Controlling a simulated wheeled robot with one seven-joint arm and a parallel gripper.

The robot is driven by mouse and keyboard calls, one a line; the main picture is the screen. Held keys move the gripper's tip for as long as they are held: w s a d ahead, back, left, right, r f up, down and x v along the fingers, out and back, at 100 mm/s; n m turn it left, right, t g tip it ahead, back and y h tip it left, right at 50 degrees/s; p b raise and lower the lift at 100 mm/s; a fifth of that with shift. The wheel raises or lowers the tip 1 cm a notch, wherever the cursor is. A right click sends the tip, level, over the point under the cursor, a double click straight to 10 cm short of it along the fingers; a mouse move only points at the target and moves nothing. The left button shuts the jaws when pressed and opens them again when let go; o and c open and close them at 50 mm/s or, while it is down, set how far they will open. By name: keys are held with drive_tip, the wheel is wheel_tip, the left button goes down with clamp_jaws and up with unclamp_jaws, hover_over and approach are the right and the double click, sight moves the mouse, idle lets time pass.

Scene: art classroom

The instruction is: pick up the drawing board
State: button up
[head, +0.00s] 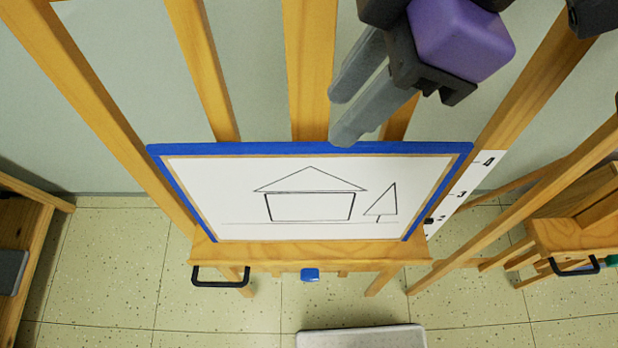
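The drawing board (230,148) stands tilted on the wooden easel's ledge (310,252), leaning against the uprights. It has a blue frame and white paper with a line drawing of a house and a tree. My gripper (342,115) comes in from the upper right. Its two grey fingers are apart, with a visible gap and nothing held between them. The nearer fingertip meets the board's blue top edge in the picture, right of its middle. I cannot tell whether it touches the board.
A white numbered strip (465,190) stands at the board's right. A black handle (220,283) and a blue knob (310,275) sit below the ledge. A pale grey flat object (360,338) is at the bottom. More wooden furniture (575,228) stands at the right. Tiled floor shows between.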

sight(312, 144)
drive_tip(key=shift+w+x, duration=0.15)
drive_tip(key=shift+x, duration=1.75)
drive_tip(key=shift+w+x, duration=0.2)
drive_tip(key=shift+x, duration=1.7)
clamp_jaws()
